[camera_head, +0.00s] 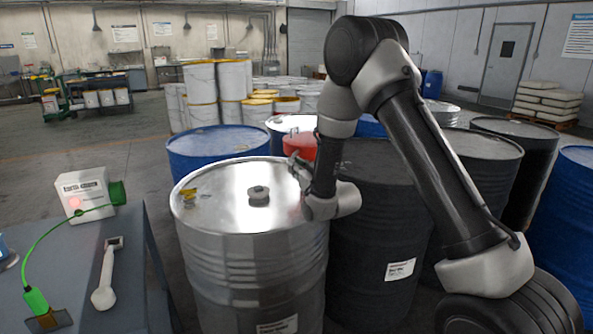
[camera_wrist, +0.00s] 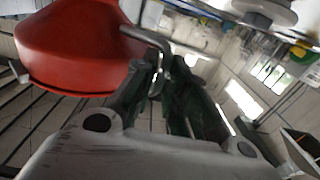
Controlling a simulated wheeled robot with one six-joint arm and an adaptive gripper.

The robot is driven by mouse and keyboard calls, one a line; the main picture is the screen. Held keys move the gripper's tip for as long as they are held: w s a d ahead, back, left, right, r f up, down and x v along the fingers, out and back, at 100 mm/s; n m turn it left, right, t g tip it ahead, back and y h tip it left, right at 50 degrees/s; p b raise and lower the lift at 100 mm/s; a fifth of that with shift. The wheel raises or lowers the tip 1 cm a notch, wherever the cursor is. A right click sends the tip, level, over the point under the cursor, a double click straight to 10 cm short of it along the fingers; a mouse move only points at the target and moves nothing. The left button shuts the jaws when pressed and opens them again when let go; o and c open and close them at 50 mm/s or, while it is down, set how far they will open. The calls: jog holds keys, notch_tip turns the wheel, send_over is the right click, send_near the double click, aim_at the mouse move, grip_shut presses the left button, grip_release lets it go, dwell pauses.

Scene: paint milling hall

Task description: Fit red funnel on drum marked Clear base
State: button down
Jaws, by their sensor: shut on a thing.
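The red funnel (camera_head: 301,144) shows beside my gripper (camera_head: 303,166) in the head view, partly hidden by my arm, near the far right rim of the silver drum (camera_head: 250,250). In the wrist view the funnel (camera_wrist: 70,45) fills the upper left, and my gripper (camera_wrist: 165,75) is shut on its bent grey metal handle (camera_wrist: 150,38). I cannot read which drum is Clear base.
A blue drum (camera_head: 215,143) stands behind the silver one, and another (camera_head: 565,215) at the right edge. More dark drums crowd the right. A bench (camera_head: 80,260) at the left holds a white box (camera_head: 88,194) and green-handled cable. Open floor lies beyond at left.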

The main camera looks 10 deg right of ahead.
jog(key=shift+f, duration=0.1)
dwell(0.4)
jog(key=shift+f, duration=0.8)
dwell(0.6)
jog(key=c, duration=1.4)
grip_release()
jog(key=shift+o, duration=0.2)
jog(key=shift+f, duration=0.1)
jog(key=shift+s, duration=0.1)
jog(key=v, duration=1.2)
